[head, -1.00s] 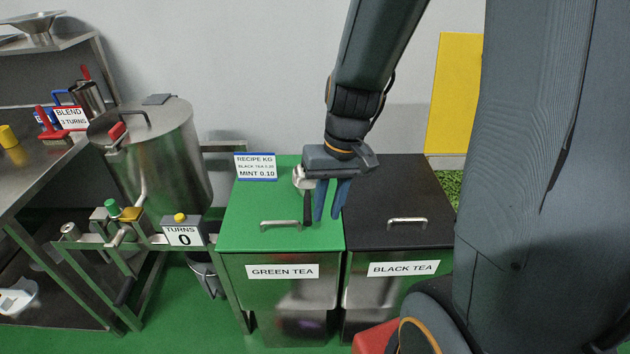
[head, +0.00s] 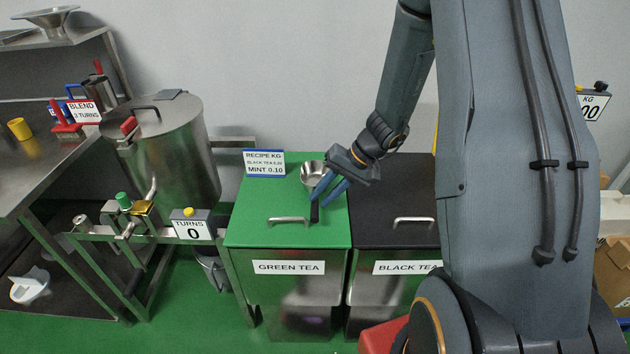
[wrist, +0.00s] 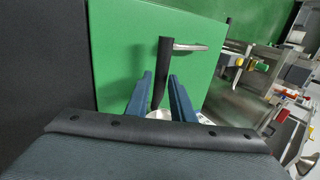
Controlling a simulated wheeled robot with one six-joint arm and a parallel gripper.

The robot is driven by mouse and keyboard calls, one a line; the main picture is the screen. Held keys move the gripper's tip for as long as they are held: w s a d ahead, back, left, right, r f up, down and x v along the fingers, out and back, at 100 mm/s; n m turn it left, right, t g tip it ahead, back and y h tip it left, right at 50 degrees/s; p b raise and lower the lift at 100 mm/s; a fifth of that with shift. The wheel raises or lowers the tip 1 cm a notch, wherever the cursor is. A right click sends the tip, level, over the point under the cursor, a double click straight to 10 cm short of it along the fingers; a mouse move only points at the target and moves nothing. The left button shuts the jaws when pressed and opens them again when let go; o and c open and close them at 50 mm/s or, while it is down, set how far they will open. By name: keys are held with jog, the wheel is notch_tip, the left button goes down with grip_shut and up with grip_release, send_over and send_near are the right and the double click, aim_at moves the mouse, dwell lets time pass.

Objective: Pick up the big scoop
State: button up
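The big scoop, with a round metal bowl (head: 312,172) and a black handle (head: 314,211), appears to lie on the green lid (head: 270,200) of the green tea bin. The handle points toward the front edge. My gripper (head: 329,202) is over the lid's right part, beside the scoop, with its two blue fingers apart. In the wrist view the black handle (wrist: 160,72) shows between the fingers (wrist: 160,80), with narrow gaps on both sides. The bowl is mostly hidden there. I cannot tell how far above the lid the fingertips are.
A metal lid handle (head: 288,220) stands in front of the scoop. The black tea bin (head: 400,235) adjoins on the right. A recipe sign (head: 264,163) stands at the lid's back left. The metal drum (head: 170,150) and turns counter (head: 192,225) are on the left.

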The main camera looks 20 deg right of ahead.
aim_at(317, 202)
jog(key=shift+p+x, duration=0.6)
jog(key=shift+x, duration=1.35)
jog(key=shift+s, duration=0.15)
grip_shut()
jog(key=shift+r, duration=0.1)
notch_tip(317, 202, up, 10)
jog(key=shift+f+b, duration=0.1)
jog(key=shift+b, duration=1)
